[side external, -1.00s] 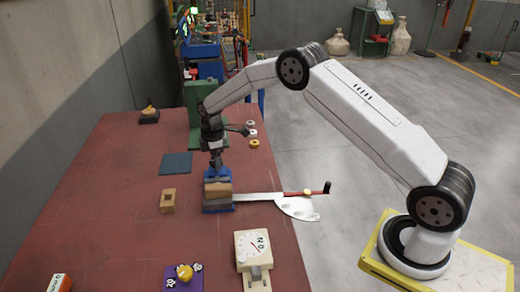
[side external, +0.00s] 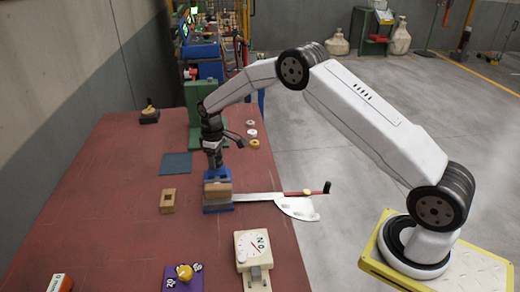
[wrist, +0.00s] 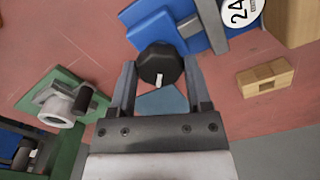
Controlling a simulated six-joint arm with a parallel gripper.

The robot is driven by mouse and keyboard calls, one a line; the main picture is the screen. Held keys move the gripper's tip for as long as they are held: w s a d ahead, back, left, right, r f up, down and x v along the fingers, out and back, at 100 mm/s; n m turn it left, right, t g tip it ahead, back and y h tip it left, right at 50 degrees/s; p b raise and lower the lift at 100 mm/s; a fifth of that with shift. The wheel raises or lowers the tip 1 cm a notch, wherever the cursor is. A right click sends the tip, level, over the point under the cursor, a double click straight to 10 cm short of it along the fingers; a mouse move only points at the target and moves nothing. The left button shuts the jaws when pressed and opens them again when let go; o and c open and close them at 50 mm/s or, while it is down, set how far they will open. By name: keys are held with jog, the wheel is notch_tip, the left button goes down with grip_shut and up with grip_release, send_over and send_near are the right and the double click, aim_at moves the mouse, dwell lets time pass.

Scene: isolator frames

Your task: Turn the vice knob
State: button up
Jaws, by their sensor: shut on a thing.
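The blue vice (side external: 218,208) stands on the red table with a wooden block (side external: 217,188) at its top in the side view. In the wrist view, part of the blue vice (wrist: 153,30) shows at the top. The black faceted knob (wrist: 158,68) has a white mark and sits between my two fingers. My gripper (wrist: 159,75) is shut on the knob, one finger on each side. In the side view my gripper (side external: 214,166) points down at the back of the vice, and the knob is hidden there.
A long metal lever (side external: 260,197) extends right from beside the vice. A small wooden block with a hole (side external: 167,201) lies left of it. A blue square mat (side external: 176,163) and a green stand (side external: 193,95) are behind. A dial box (side external: 252,245) stands in front.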

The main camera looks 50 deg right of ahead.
jog(key=m, duration=0.4)
jog(key=shift+m, duration=0.3)
jog(key=m, duration=0.4)
jog(key=shift+m, duration=0.4)
dwell(0.7)
jog(key=o, duration=1.3)
jog(key=shift+r, duration=3.95)
